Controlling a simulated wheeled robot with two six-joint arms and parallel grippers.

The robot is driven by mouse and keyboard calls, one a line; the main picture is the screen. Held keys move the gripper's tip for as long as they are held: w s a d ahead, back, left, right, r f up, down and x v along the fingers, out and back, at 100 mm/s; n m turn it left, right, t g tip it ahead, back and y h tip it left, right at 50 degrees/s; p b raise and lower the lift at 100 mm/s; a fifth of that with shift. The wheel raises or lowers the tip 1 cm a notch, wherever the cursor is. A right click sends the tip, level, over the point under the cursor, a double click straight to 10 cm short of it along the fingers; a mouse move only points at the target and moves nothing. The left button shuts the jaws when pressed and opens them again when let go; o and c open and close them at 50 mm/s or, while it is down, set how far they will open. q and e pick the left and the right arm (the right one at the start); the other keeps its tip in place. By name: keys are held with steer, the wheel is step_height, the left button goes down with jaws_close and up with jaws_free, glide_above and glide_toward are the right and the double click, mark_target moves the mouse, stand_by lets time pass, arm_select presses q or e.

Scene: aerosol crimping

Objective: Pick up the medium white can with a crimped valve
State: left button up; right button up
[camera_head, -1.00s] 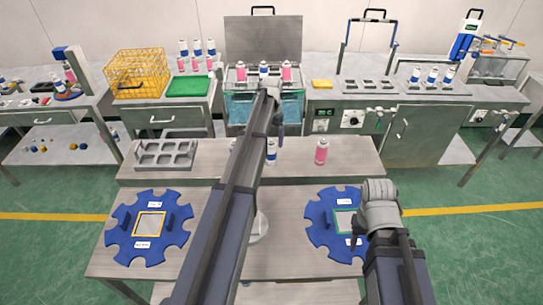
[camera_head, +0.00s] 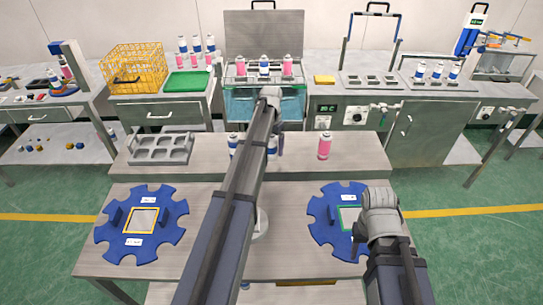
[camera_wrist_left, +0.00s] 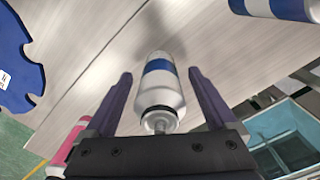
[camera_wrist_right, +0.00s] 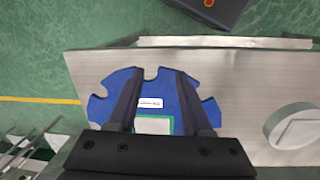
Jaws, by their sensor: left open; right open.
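A white can with a blue band (camera_wrist_left: 160,80) lies between the open fingers of my left gripper (camera_wrist_left: 160,88) in the left wrist view, its metal valve end toward the palm; gaps show on both sides. It seems to be the can beside my arm in the head view (camera_head: 272,146), partly hidden. Another white-and-blue can (camera_head: 233,144) is to its left and shows in the left wrist view (camera_wrist_left: 275,8). Their sizes are hard to compare. A pink can (camera_head: 324,146) stands to the right. My right gripper (camera_wrist_right: 157,88) is open and empty above a blue notched fixture (camera_wrist_right: 190,100).
A grey rack (camera_head: 160,149) stands left on the raised shelf. Another blue fixture (camera_head: 105,232) is on the left of the table. Behind are a water bath (camera_head: 242,107), a yellow basket (camera_head: 135,70) and more cans (camera_head: 264,66). The shelf right of the pink can is clear.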

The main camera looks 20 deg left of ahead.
arm_select(q)
steer(key=shift+c, duration=0.2)
jaws_close()
stand_by(0.6)
steer(key=shift+r, duration=0.1)
step_height(320, 180, up, 10)
steer(key=p, duration=1)
steer(key=shift+f+b, duration=0.3)
steer(key=shift+f, duration=0.2)
